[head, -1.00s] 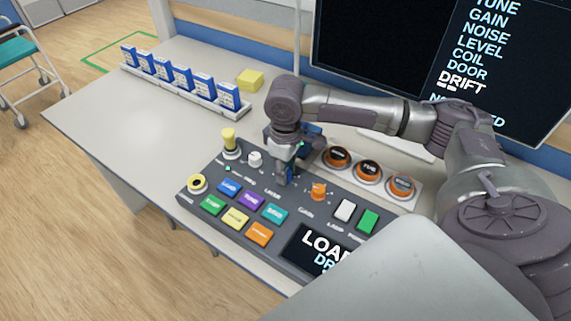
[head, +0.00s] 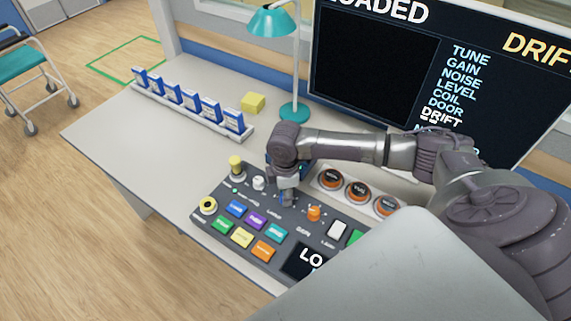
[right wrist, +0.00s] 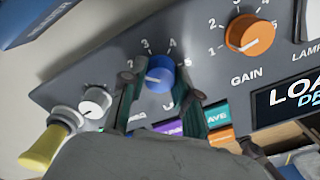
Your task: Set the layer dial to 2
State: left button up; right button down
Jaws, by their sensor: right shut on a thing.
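The layer dial (right wrist: 160,74) is a blue round knob on the grey console. In the right wrist view the numerals 2, 3, 4 and 5 show around it. Its white mark points left and slightly down, below the 2; a finger hides that part of the scale. My right gripper (right wrist: 160,92) is shut on the dial, one finger on each side. In the head view my right gripper (head: 287,198) reaches down onto the console (head: 215,238) and hides the dial. My left gripper is in neither view.
The orange gain knob (right wrist: 249,34) is to the right of the dial. A white knob (right wrist: 96,101) and a yellow-topped lever (right wrist: 45,145) are to its left. Coloured buttons (head: 256,221) lie in front. A teal lamp (head: 294,112) stands behind.

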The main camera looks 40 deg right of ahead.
jog(key=shift+n, duration=0.4)
jog(key=c, duration=0.8)
grip_release()
jog(key=shift+c, duration=0.2)
notch_tip(320, 180, up, 12)
jog(key=shift+a, duration=0.1)
